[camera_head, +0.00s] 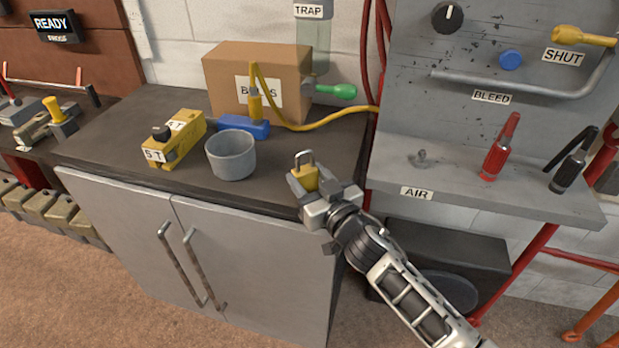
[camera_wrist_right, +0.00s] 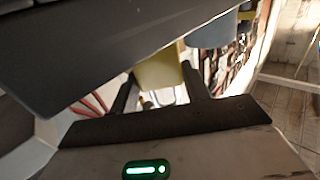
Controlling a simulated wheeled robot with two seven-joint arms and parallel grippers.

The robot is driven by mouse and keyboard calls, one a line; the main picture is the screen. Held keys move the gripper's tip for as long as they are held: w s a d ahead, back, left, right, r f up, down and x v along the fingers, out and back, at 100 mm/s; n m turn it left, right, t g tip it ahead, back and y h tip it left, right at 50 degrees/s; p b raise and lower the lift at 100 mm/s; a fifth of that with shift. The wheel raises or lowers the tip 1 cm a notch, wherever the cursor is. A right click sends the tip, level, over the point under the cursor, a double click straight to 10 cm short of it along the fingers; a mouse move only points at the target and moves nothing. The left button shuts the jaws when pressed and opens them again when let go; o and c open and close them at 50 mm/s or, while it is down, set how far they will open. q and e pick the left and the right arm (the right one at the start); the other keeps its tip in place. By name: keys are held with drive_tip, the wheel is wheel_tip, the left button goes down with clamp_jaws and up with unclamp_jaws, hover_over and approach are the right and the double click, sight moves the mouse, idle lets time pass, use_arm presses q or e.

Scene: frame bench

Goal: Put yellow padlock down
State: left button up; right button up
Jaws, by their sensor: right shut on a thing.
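A yellow padlock (camera_head: 306,179) with a metal shackle is in my right gripper (camera_head: 318,186), which is shut on it. The gripper is at the front right edge of the dark bench top (camera_head: 290,168), and the shackle points up. Whether the padlock touches the bench top I cannot tell. In the right wrist view the padlock (camera_wrist_right: 158,72) shows as a yellow block between the dark fingers (camera_wrist_right: 160,90). Its lower part is partly hidden. My left gripper is not in view.
A grey cup (camera_head: 231,158) stands left of my right gripper. Behind it are a blue object (camera_head: 243,126), a cardboard box (camera_head: 262,72) and a yellow hose (camera_head: 310,125). The AIR shelf (camera_head: 450,178) with red and black tools is right.

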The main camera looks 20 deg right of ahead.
drive_tip(key=shift+f, duration=0.1)
drive_tip(key=o, duration=1.1)
drive_tip(key=shift+s, duration=0.1)
drive_tip(key=s+d+b, duration=0.1)
drive_tip(key=s+d, duration=0.1)
drive_tip(key=s, duration=0.9)
drive_tip(key=s+a+f+g, duration=0.4)
drive_tip(key=s+f+g, duration=0.3)
drive_tip(key=s+f, duration=0.5)
wheel_tip(320, 180, down, 4)
drive_tip(key=shift+s, duration=0.4)
